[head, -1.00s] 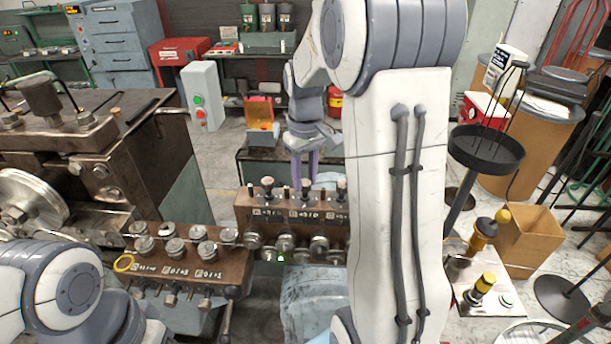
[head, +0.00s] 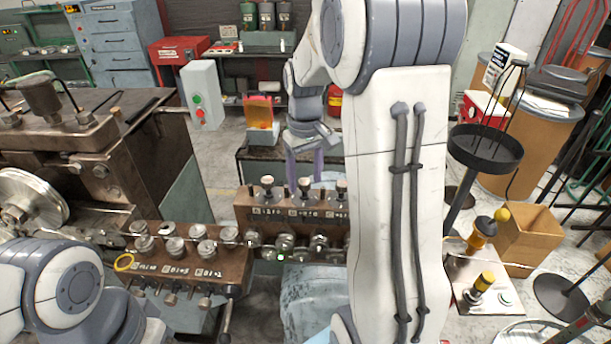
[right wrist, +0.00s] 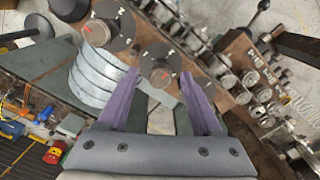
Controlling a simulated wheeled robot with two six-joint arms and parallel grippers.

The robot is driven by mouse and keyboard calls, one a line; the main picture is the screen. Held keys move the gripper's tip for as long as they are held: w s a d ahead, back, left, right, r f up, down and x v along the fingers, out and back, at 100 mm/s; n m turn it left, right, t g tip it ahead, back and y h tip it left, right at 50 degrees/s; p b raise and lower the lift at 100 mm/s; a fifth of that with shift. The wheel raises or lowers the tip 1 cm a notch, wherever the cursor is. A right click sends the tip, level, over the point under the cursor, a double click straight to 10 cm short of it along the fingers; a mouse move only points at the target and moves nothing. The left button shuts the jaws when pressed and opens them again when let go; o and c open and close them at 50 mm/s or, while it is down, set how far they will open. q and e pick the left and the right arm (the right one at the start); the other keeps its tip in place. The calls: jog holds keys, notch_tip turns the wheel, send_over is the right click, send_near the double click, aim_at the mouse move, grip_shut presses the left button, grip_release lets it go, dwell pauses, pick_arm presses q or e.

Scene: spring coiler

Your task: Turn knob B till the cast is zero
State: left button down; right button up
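My right gripper (right wrist: 159,78) shows two purple fingers, spread apart, in the right wrist view. A round dark knob (right wrist: 160,74) with a red mark lies between their tips. I cannot tell whether the fingers touch it. A second red-marked knob (right wrist: 98,32) sits up and left. I cannot read which is knob B. In the head view my right gripper (head: 304,166) hangs behind a brown block (head: 243,214) carrying several knobs and small readouts. The readouts are too small to read surely. My left arm shows at the lower left; its gripper is out of view.
A second brown block (head: 236,262) with several metal knobs and a yellow ring (head: 124,263) stands at the left front. The coiler's large metal wheel (head: 32,197) is at far left. An orange-lidded box (head: 262,118) stands behind. My right arm hides the centre right.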

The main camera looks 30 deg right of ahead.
aim_at(305, 181)
notch_tip(305, 181, up, 10)
jog(key=b, duration=0.2)
jog(key=shift+r, duration=0.2)
dwell(0.3)
jog(key=s+a+f+n+b, duration=0.2)
jog(key=s+a+f+b, duration=0.15)
jog(key=a+f, duration=0.45)
jog(key=s+a+f+n+b, duration=0.2)
jog(key=s+a+f, duration=0.15)
jog(key=a, duration=0.75)
jog(key=s+a+f+n+b, duration=0.1)
jog(key=s+a+f+n, duration=0.1)
jog(key=s+f, duration=0.3)
jog(key=s+a+f+n+y+b, duration=0.1)
jog(key=s+a+f, duration=0.4)
jog(key=s, duration=0.4)
jog(key=shift+s+n+b, duration=0.35)
jog(key=shift+n, duration=0.05)
